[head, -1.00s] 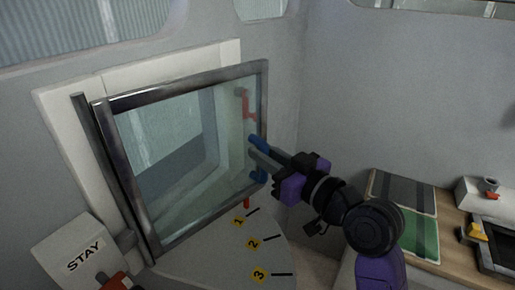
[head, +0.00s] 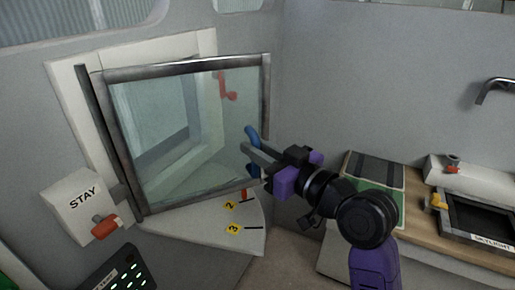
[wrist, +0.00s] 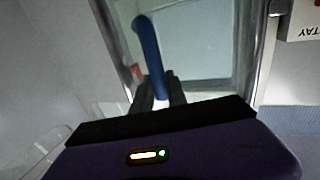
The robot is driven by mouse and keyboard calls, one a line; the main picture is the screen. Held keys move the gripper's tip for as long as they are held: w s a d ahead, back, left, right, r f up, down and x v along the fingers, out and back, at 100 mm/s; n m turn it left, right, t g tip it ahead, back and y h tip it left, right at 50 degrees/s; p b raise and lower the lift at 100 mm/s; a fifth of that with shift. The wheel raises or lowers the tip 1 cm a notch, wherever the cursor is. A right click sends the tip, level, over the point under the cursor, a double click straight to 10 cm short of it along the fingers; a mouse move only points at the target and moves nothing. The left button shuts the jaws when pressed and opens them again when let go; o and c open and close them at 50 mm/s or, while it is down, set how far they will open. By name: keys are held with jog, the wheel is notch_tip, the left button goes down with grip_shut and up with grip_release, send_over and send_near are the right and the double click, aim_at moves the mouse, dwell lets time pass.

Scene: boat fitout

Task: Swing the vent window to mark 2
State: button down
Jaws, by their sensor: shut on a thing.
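The vent window (head: 180,130) is a glass pane in a dark metal frame, swung out from its white surround, with its hinge side at the left. My gripper (head: 250,152) is shut on the blue handle (head: 251,135) at the window's right edge. The handle also shows in the wrist view (wrist: 148,45), between my fingers (wrist: 156,90). A red pointer (head: 243,193) under the window's lower right corner is close to the line of mark 2 (head: 230,205) on the pale sector plate (head: 200,232). Mark 3 (head: 233,229) is nearer me. Mark 1 is hidden.
A white STAY box (head: 78,208) with a red knob (head: 105,227) stands left of the window. A dark panel with lit dots (head: 125,272) is below it. A wooden counter (head: 418,205) with a dark skylight unit (head: 480,222) and a faucet (head: 495,88) is at the right.

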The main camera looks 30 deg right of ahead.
jog(key=shift+a, duration=0.25)
jog(key=c, duration=1.3)
grip_release()
jog(key=shift+s+d, duration=0.1)
jog(key=shift+d, duration=0.05)
jog(key=b+v, duration=0.1)
jog(key=v, duration=0.6)
jog(key=shift+s+b, duration=0.3)
jog(key=shift+b, duration=0.1)
